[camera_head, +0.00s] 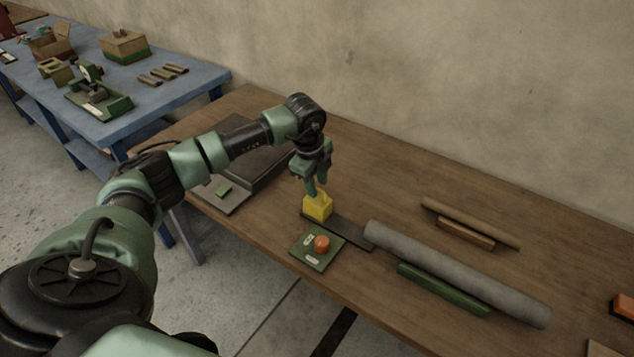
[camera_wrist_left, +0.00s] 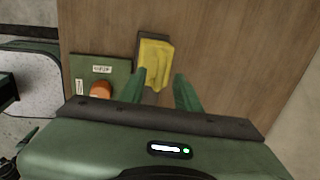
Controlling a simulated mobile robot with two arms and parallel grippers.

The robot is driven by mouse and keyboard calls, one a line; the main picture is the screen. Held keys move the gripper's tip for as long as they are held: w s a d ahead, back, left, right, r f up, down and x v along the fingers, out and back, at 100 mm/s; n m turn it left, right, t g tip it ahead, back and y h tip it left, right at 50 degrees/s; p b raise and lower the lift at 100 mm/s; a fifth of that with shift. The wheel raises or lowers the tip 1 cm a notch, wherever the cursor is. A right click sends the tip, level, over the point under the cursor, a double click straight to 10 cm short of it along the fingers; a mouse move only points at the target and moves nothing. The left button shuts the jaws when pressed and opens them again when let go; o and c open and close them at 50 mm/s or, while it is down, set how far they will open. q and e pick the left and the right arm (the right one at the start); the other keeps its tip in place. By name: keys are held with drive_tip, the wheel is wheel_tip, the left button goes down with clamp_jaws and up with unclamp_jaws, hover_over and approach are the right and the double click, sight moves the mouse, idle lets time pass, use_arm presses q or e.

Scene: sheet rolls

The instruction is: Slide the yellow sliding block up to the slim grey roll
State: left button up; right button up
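The yellow sliding block (camera_head: 317,208) stands at the left end of a dark flat track (camera_head: 352,235). The slim grey roll (camera_head: 455,272) lies at the track's far right end, with bare track between it and the block. My left gripper (camera_head: 315,189) points down just above the block in the head view. In the left wrist view its two green fingers (camera_wrist_left: 161,84) are apart. The yellow block (camera_wrist_left: 156,62) shows at and between their tips, with a gap visible beside the right finger. Whether a finger touches it is unclear. My right gripper is out of view.
A green panel with an orange button (camera_head: 322,243) sits in front of the track. A green bar (camera_head: 442,289) lies before the grey roll; a brown roll (camera_head: 469,223) on a wooden block lies behind. A dark tray (camera_head: 262,165) is at the left. Another blue table (camera_head: 150,105) stands beyond.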

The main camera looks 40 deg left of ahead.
use_arm(q)
drive_tip(key=shift+w+f, duration=0.1)
drive_tip(key=shift+f, duration=0.3)
clamp_jaws()
drive_tip(key=shift+d, duration=0.1)
idle(1.1)
